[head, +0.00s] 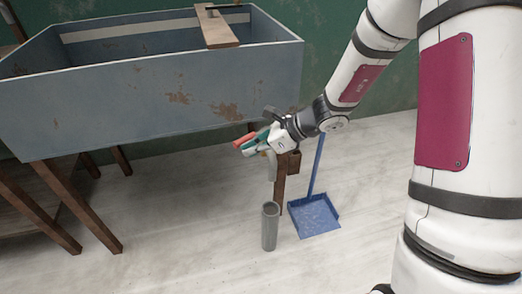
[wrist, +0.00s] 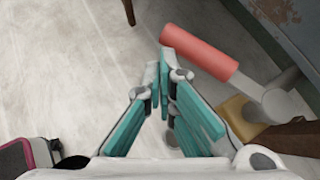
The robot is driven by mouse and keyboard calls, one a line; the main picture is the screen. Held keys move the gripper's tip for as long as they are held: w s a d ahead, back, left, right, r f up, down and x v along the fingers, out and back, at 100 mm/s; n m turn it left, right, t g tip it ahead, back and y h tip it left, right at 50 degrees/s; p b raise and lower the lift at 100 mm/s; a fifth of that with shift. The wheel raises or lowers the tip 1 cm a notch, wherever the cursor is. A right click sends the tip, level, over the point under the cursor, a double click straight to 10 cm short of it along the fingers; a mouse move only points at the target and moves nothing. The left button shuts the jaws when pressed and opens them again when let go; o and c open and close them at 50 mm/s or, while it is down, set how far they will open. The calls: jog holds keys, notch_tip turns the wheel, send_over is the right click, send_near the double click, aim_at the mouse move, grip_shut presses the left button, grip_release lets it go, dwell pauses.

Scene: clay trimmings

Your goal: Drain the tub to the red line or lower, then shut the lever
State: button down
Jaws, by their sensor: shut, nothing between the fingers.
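The tub (head: 150,105) is a long blue-grey trough with rusty patches, raised on dark wooden legs. A pale band runs along its inner far wall; I see no red line, and the water level cannot be told. The lever has a red grip (head: 243,140) near the tub's lower right front.
A wooden plank (head: 216,28) lies across the tub's top. Below my gripper a grey cylinder (head: 270,230) stands on the floor. A blue dustpan (head: 315,216) with a long handle is to its right. The pale floor in front is otherwise clear.

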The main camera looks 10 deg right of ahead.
aim_at(240, 141)
jog(key=shift+w+a, duration=1.25)
jog(key=shift+w, duration=0.2)
jog(key=shift+f, duration=0.1)
